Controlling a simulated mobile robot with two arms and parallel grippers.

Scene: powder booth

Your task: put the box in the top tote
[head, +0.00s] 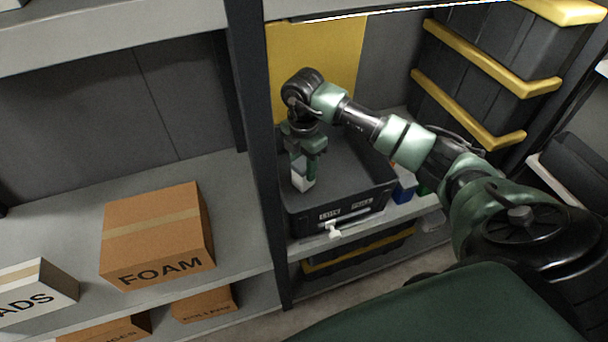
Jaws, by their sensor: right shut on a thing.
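My right gripper (306,167) points down, shut on a small white box (302,184). The box shows just below the fingertips, and the fingers hide its upper part. Box and fingers are over the open mouth of the dark grey top tote (377,196), towards its left side. I cannot tell whether the box touches the tote's floor. The tote stands on a grey shelf with a label and handle on its front. My left gripper is not in view.
A dark rack post (258,150) rises just left of the tote. Another dark tote with a yellow rim (360,252) sits below. Stacked yellow-rimmed totes (470,75) stand at right. A FOAM carton (157,236) sits on the left shelf. A small blue item (404,189) is beside the tote.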

